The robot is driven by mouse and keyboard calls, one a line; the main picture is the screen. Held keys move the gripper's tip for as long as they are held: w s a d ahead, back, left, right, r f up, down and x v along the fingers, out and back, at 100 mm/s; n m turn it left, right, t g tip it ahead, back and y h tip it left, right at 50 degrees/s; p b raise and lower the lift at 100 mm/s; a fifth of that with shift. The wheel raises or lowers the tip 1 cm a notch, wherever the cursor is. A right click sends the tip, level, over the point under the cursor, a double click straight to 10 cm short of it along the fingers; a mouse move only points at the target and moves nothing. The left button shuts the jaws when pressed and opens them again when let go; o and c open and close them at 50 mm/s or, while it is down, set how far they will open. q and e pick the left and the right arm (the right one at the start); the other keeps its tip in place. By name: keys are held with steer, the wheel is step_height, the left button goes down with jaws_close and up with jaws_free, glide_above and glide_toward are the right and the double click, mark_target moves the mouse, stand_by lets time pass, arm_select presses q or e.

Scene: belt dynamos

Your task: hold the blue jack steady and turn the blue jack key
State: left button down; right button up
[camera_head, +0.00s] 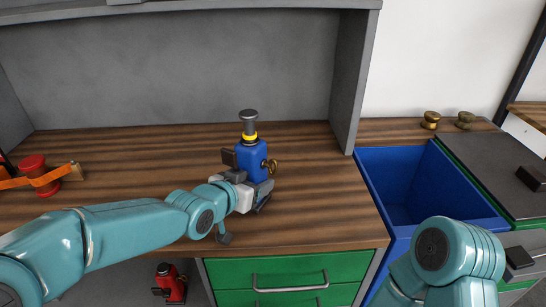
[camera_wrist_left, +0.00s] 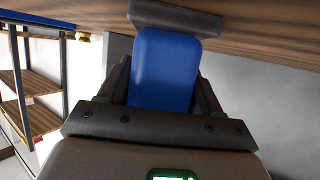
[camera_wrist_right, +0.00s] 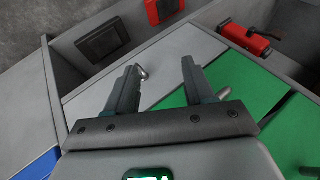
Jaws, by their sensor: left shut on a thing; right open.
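The blue jack (camera_head: 250,158) stands upright on the wooden bench top, with a yellow collar and a dark grey cap on its ram. The brass jack key (camera_head: 270,166) sticks out from its right side. My left gripper (camera_head: 252,188) is shut on the jack's body near its base. In the left wrist view the blue body (camera_wrist_left: 165,70) sits between the fingers, and the key is not visible there. My right gripper (camera_wrist_right: 160,85) is open and empty, facing drawers below the bench level.
An open blue bin (camera_head: 405,190) stands right of the bench. Two brass knobs (camera_head: 431,120) sit behind it. A red spool with an orange belt (camera_head: 38,175) is at the far left. Green drawers (camera_head: 290,272) and a red jack (camera_head: 169,284) are below. The bench right of the jack is clear.

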steer(key=a+r+n+y, duration=0.2)
steer(key=a+r+y, duration=0.35)
steer(key=r, duration=0.45)
steer(key=a+r+n+y, duration=0.2)
steer(key=a+r+y, duration=0.4)
steer(key=r, duration=0.4)
steer(key=w+d+r+n+g+y, duration=0.1)
steer(key=w+d+r+n, duration=0.15)
steer(key=r+n, duration=0.45)
steer(key=w+d+r+n+y, duration=0.1)
steer(key=d+r+n, duration=0.35)
steer(key=n, duration=0.35)
steer(key=w+d+r+m+t+h, duration=0.25)
steer(key=w+d+m+t, duration=0.2)
steer(key=d, duration=0.35)
steer(key=w+d+r+m+t+h, duration=0.2)
steer(key=w+d+r+m+t, duration=0.25)
steer(key=d, duration=0.35)
steer(key=w+d+r+m+t+h, duration=0.2)
steer(key=w+d+r+m+t, duration=0.1)
steer(key=w+d+t, duration=0.4)
steer(key=n+g+y, duration=0.2)
steer(key=n+g, duration=0.8)
steer(key=n, duration=1.2)
glide_toward(271, 167)
steer(key=x, duration=0.8)
steer(key=shift+w+f, duration=0.2)
steer(key=shift+w, duration=0.1)
